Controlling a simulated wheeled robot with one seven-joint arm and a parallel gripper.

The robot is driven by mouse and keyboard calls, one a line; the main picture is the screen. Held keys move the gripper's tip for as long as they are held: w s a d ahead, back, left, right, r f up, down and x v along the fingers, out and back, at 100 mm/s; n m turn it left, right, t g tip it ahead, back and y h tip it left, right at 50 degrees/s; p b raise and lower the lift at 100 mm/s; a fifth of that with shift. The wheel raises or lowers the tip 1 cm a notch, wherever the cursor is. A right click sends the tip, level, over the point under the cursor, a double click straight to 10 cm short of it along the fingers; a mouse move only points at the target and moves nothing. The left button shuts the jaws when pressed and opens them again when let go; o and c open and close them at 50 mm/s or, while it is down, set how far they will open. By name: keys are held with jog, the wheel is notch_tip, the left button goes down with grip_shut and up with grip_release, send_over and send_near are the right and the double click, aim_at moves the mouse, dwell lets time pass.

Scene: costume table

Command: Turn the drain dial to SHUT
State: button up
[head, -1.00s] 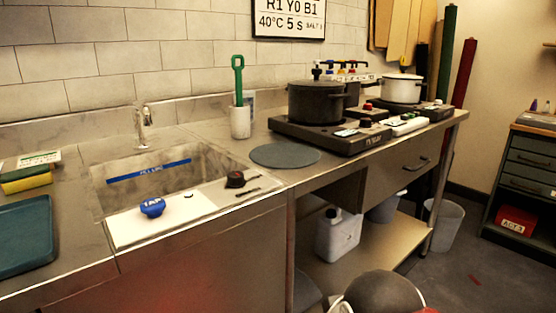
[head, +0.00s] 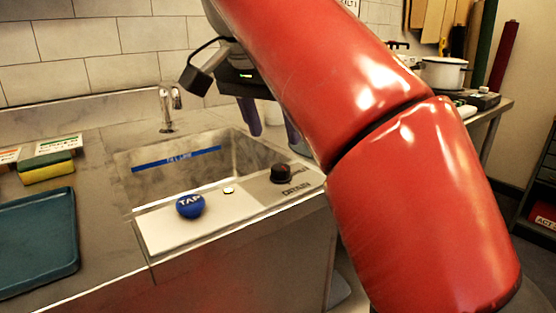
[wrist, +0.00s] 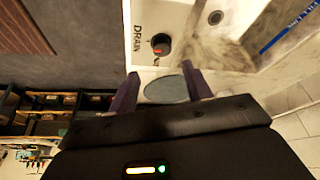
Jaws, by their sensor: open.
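The drain dial (head: 281,173) is a black round knob on the grey plate at the right end of the sink's front ledge. In the wrist view the dial (wrist: 161,43) shows a red mark, with the word DRAIN printed beside it. My gripper (head: 272,127) is above the sink, behind and higher than the dial in the head view. In the wrist view my gripper (wrist: 160,88) has its two purple fingers apart, with nothing held and the dial beyond their tips. Any SHUT lettering by the dial is too small to read.
The blue TAP knob (head: 190,205) sits left of the dial on the white panel (head: 158,235). The faucet (head: 167,108) stands behind the sink basin. A teal tray (head: 38,245) and a yellow sponge (head: 46,170) lie at left. A white pot (head: 444,73) stands at back right.

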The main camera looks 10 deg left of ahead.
aim_at(280, 167)
jog(key=b+x, duration=0.2)
jog(key=x, duration=0.1)
jog(key=b+x, duration=0.1)
jog(key=x, duration=0.3)
jog(key=shift+a+f+b, duration=0.2)
jog(key=shift+f+b, duration=0.05)
jog(key=shift+b, duration=0.15)
jog(key=c, duration=0.9)
jog(key=shift+c, duration=0.2)
